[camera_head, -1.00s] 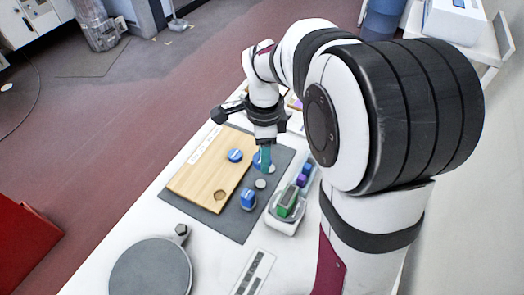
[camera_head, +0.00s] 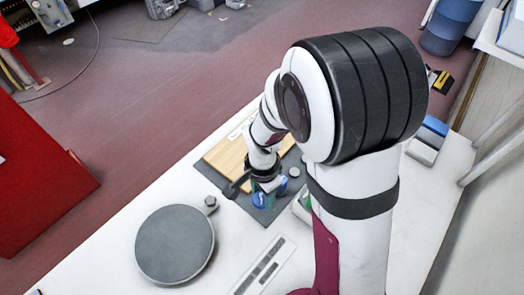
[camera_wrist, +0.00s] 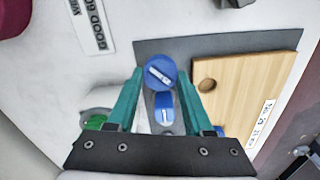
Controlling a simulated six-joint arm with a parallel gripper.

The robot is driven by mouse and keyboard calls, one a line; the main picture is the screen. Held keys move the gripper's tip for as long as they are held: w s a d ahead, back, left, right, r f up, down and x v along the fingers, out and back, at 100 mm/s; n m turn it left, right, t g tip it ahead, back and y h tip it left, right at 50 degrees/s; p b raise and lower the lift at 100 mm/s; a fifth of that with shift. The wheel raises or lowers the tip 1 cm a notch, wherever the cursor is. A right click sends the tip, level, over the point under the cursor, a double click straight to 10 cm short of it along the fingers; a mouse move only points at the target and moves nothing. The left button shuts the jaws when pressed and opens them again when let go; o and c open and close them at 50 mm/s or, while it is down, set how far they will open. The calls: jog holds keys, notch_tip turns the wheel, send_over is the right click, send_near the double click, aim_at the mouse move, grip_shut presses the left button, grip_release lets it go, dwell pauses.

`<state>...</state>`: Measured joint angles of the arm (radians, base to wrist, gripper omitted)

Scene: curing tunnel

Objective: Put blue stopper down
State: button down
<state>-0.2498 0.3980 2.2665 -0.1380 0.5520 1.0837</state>
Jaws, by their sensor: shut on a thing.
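The blue stopper (camera_wrist: 160,73), with a round top and a pale mark on it, sits between the teal fingertips of my gripper (camera_wrist: 160,82) in the wrist view. My gripper is shut on it. In the head view the blue stopper (camera_head: 259,200) shows beneath my gripper (camera_head: 263,192), over the grey mat (camera_wrist: 215,43); whether it touches the mat I cannot tell. The wooden board (camera_wrist: 235,95) with a round hole lies on the mat, right of the gripper there.
A pale tray (camera_wrist: 100,98) with a green piece is left of the fingers in the wrist view. Another blue piece (camera_wrist: 220,131) is mostly hidden by the right finger. A round grey plate (camera_head: 175,243) and a slotted white strip (camera_head: 264,266) lie on the white table.

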aim_at(262, 202)
notch_tip(262, 202, down, 5)
jog(key=shift+r, duration=0.2)
jog(key=shift+c, duration=1.5)
grip_release()
jog(key=shift+f, duration=0.1)
jog(key=r, duration=1.3)
jog(key=shift+s+d, duration=0.2)
jog(key=shift+s, duration=0.05)
jog(key=s+d+r+n+y, duration=0.1)
jog(key=s+r+n, duration=0.1)
jog(key=s, duration=0.6)
jog(key=s+d+r+n, duration=0.2)
jog(key=s+r+n, duration=0.1)
jog(key=s+r, duration=0.2)
jog(key=s, duration=0.2)
jog(key=shift+s+d+n+y, duration=0.3)
jog(key=shift+s+y, duration=0.05)
jog(key=shift+y, duration=0.05)
